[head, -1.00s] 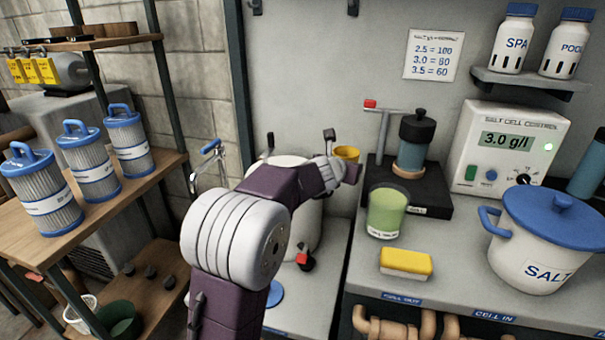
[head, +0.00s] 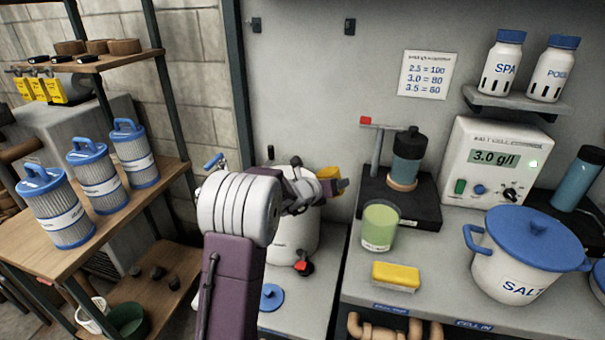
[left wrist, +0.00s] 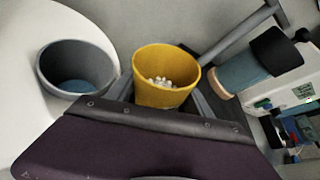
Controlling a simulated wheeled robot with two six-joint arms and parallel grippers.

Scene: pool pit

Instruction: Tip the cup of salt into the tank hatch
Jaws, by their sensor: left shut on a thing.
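My left gripper (head: 322,187) is shut on the yellow cup (head: 328,173), just above the right side of the white tank (head: 290,238). In the left wrist view the yellow cup (left wrist: 160,62) sits between the fingers, with white salt grains (left wrist: 162,83) inside. The tank hatch (left wrist: 78,68) is a round grey-rimmed opening with blue inside, left of the cup and apart from it. In the head view my left arm hides the hatch. My right gripper is in neither view.
A round blue lid (head: 271,296) lies in front of the tank. Right of it, the bench holds a green beaker (head: 380,226), a yellow sponge (head: 396,276), a black stand (head: 400,197) and a salt pot (head: 520,275). A shelf with filters (head: 97,177) stands left.

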